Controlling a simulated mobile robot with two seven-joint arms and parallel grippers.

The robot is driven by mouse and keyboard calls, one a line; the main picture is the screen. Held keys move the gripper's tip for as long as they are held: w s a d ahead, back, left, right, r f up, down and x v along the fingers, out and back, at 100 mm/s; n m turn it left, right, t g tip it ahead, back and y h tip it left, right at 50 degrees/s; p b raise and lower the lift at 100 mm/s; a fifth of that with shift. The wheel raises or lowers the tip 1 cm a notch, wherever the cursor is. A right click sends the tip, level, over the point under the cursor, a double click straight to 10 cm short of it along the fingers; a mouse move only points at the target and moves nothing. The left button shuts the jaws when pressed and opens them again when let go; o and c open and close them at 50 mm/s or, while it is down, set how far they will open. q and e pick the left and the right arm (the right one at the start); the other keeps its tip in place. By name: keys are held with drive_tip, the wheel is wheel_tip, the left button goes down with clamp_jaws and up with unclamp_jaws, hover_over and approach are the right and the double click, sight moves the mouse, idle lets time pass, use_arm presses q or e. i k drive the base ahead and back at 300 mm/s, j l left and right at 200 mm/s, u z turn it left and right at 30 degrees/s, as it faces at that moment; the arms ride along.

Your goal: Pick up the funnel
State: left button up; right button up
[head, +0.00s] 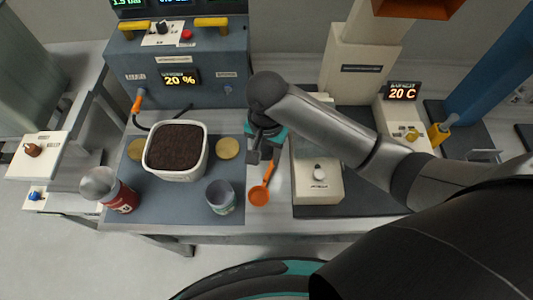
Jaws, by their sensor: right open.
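A grey metal funnel (98,181) shows at the left front corner of the blue-grey mat. Its wide mouth faces up and it overlaps a red container (122,199). I cannot tell whether it sits in that container or beside it. My right gripper (262,152) is open and points down above the right edge of the mat, well to the right of the funnel. Its fingers are small and partly dark against the background. My left gripper is not in view.
A white tub of dark granules (178,172) stands on the mat (190,208) between the funnel and my right gripper. A control box (178,68) stands behind.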

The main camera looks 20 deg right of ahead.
sight(98, 182)
drive_tip(key=u, duration=1.3)
